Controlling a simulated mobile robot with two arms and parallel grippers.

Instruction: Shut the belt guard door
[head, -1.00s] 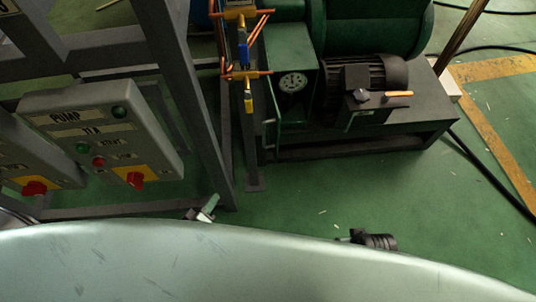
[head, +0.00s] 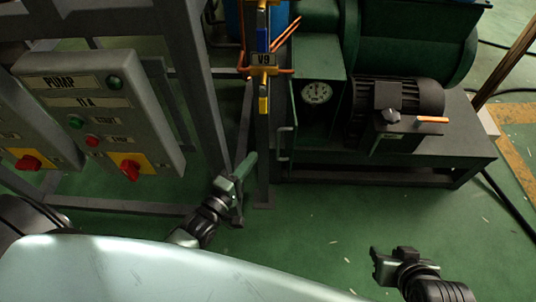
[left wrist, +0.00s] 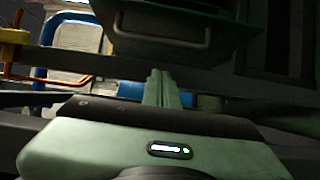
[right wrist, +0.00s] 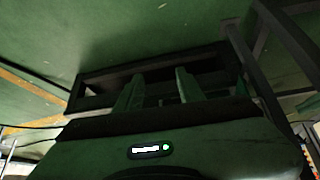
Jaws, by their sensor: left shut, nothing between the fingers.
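The belt guard door (head: 289,120) is a dark green panel on the left of the green pump housing, seen nearly edge-on and standing open. Its grey bar handle (head: 283,144) faces left. In the left wrist view the door (left wrist: 190,55) fills the upper middle, with its handle (left wrist: 165,36) above the fingers. My left gripper (head: 248,164) is shut and empty, left of and a little below the handle, apart from it. It also shows in the left wrist view (left wrist: 164,78). My right gripper (head: 377,262) is low over the floor; the right wrist view shows its fingers (right wrist: 157,85) apart and empty.
A grey frame post (head: 198,80) and the pump control box (head: 105,110) stand left of my left gripper. The yellow V9 valve (head: 263,68) on its stand is just left of the door. The motor (head: 395,100) sits right. The green floor in front is clear.

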